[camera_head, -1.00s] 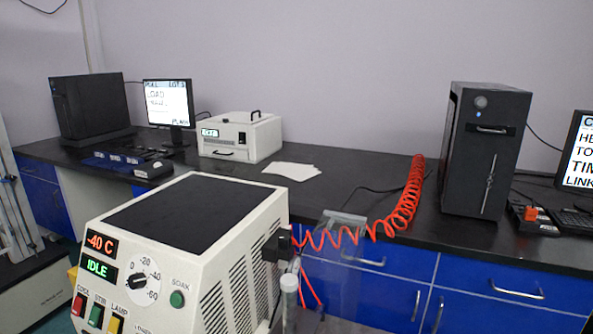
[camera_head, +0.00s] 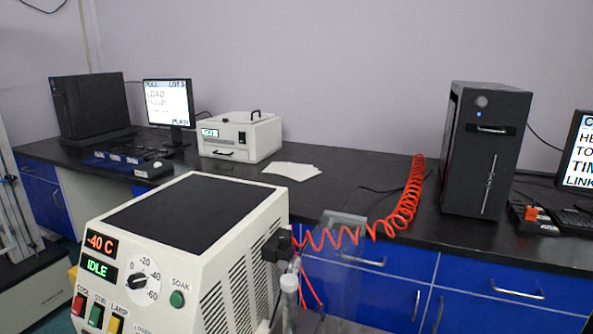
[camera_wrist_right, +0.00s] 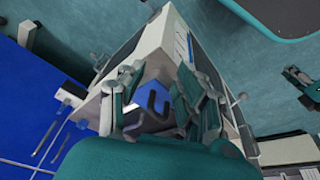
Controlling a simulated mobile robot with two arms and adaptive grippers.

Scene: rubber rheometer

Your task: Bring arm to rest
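My right gripper (camera_wrist_right: 158,105) shows only in the right wrist view. Its two fingers stand apart, with nothing visibly held between them. Behind the gap are a pale machine body and a blue patch with a dark hook-like shape, which I cannot identify. Neither gripper shows in the head view, and my left gripper is in no view.
A white cold cabinet (camera_head: 150,262) reading -40 C and IDLE stands in front. Behind it, a black bench (camera_head: 345,190) carries a white box (camera_head: 240,137), paper sheets (camera_head: 290,171) and a black tower (camera_head: 485,150). A red coiled hose (camera_head: 408,200) hangs over the bench's front edge.

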